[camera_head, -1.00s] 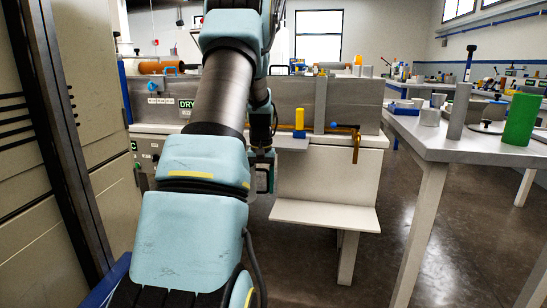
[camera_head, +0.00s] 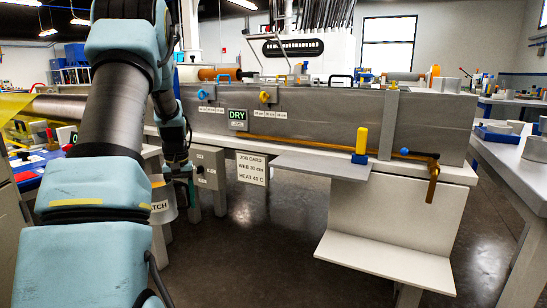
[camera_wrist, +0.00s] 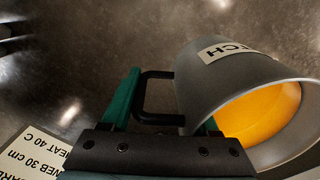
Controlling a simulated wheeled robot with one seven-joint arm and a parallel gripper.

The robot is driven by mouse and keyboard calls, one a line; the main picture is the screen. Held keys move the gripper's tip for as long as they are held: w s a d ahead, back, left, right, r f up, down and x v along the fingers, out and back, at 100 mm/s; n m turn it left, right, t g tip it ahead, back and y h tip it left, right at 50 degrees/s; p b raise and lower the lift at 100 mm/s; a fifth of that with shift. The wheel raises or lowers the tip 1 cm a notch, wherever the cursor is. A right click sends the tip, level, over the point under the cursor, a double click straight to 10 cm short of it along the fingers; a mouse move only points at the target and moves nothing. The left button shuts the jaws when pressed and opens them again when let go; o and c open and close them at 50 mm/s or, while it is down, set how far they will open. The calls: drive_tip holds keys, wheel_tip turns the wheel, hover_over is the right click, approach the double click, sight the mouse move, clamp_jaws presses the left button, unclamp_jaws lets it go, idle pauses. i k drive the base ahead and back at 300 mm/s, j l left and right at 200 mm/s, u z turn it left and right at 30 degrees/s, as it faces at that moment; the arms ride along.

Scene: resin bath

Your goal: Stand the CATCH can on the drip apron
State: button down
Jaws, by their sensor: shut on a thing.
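The grey CATCH can (camera_head: 163,203) hangs below my gripper (camera_head: 182,172) in the head view, partly hidden behind my arm, and looks roughly upright. In the wrist view the can (camera_wrist: 205,85) shows its label, a black handle (camera_wrist: 150,76) and orange-yellow liquid inside. My gripper's green fingers (camera_wrist: 165,108) are shut on the handle. A flat grey ledge (camera_head: 315,165) juts from the bath front, and a lower white shelf (camera_head: 385,262) lies beneath the brass pipe's end. No label shows which one is the drip apron. The can is left of both, apart from them.
The long bath (camera_head: 320,112) bears a DRY sign (camera_head: 238,115). The brass pipe (camera_head: 432,185) bends down at the right. A job card (camera_head: 252,168) hangs below. A table (camera_head: 520,175) stands right. Open floor (camera_head: 265,235) lies between.

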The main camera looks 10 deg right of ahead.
sight(303, 160)
drive_tip(key=l+u, duration=1.2)
drive_tip(key=k+l, duration=0.05)
